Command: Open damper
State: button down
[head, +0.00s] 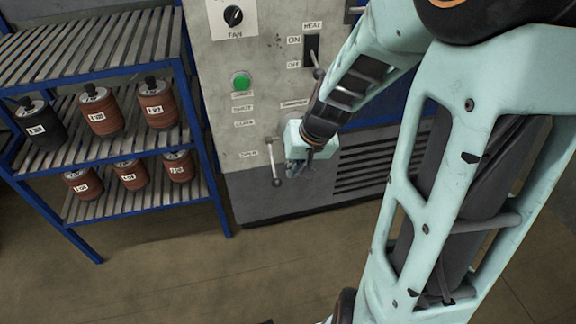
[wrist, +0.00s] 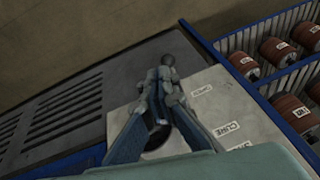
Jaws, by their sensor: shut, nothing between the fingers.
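The damper lever (head: 272,160) is a thin grey handle with a ball knob at its lower end, low on the front of the grey machine. In the head view it hangs nearly straight down, its knob (head: 278,182) at the bottom. My gripper (head: 293,168) is close to the right of the lever, against the panel. In the wrist view my gripper (wrist: 162,88) has its fingers together, and a grey ball knob (wrist: 167,60) shows just beyond the fingertips. Whether fingers and lever touch is unclear. The gripper partly hides the panel behind it.
The grey machine panel (head: 225,105) carries a fan dial (head: 233,16), a heat switch (head: 311,50) and a green button (head: 241,81). A dark vent grille (head: 375,165) lies right of the gripper. A blue rack (head: 190,100) with labelled canisters stands left. The floor in front is clear.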

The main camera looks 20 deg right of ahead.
jog(key=shift+s+d+r, duration=0.1)
jog(key=shift+s+r, duration=0.5)
jog(key=shift+s, duration=0.05)
